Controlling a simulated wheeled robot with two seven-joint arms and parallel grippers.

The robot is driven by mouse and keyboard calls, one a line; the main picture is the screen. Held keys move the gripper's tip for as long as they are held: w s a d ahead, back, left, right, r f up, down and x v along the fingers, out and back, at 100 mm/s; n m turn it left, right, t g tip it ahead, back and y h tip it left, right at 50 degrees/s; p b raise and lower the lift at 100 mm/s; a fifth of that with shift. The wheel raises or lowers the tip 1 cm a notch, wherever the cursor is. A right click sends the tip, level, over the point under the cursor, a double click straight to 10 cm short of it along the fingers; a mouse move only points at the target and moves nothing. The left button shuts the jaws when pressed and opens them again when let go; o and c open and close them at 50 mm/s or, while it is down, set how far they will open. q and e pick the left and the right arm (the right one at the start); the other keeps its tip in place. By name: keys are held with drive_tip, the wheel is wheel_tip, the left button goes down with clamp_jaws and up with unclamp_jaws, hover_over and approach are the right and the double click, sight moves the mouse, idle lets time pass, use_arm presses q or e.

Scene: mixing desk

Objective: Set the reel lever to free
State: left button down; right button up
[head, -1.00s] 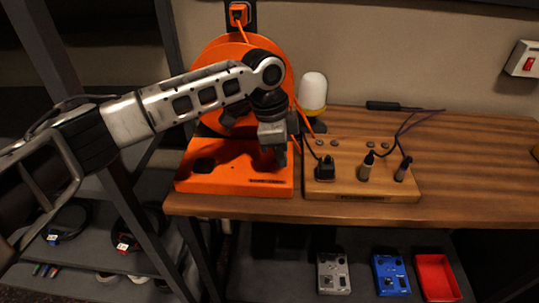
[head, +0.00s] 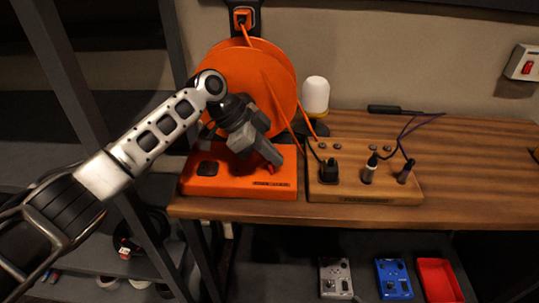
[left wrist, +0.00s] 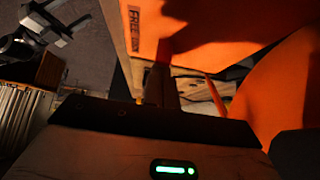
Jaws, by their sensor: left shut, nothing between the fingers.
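The orange reel (head: 222,85) stands on its orange base (head: 190,185) at the left end of the desk. My left gripper (head: 276,163) is shut and empty, its tips low over the right part of the base. The reel lever cannot be made out; my gripper covers that part of the base. In the left wrist view the shut fingers (left wrist: 160,85) are beside the orange base (left wrist: 190,25), near a label reading FREE (left wrist: 135,28). A grey and black shape at upper left there looks like my right gripper (left wrist: 62,28); its jaw state is unclear.
A wooden box (head: 345,185) with plugs and cables stands just right of the base. A white-domed lamp (head: 315,95) is behind it. The desk (head: 480,160) is mostly clear at the right. Blue (head: 393,278) and grey pedals (head: 335,278) and a red tray (head: 437,280) lie below.

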use_arm(q)
drive_tip(key=shift+r, duration=0.15)
use_arm(e)
drive_tip(key=shift+r, duration=0.1)
use_arm(q)
drive_tip(key=shift+r+p, duration=0.7)
drive_tip(key=shift+p, duration=0.1)
use_arm(e)
drive_tip(key=shift+r, duration=0.55)
use_arm(q)
drive_tip(key=a+f+p+v, duration=0.1)
drive_tip(key=p+v, duration=0.2)
drive_tip(key=v, duration=0.7)
drive_tip(key=shift+p, duration=0.35)
use_arm(e)
drive_tip(key=shift+s+d+r, duration=0.1)
drive_tip(key=shift+d+r, duration=0.3)
use_arm(q)
drive_tip(key=shift+f, duration=0.1)
use_arm(e)
drive_tip(key=shift+a, duration=0.1)
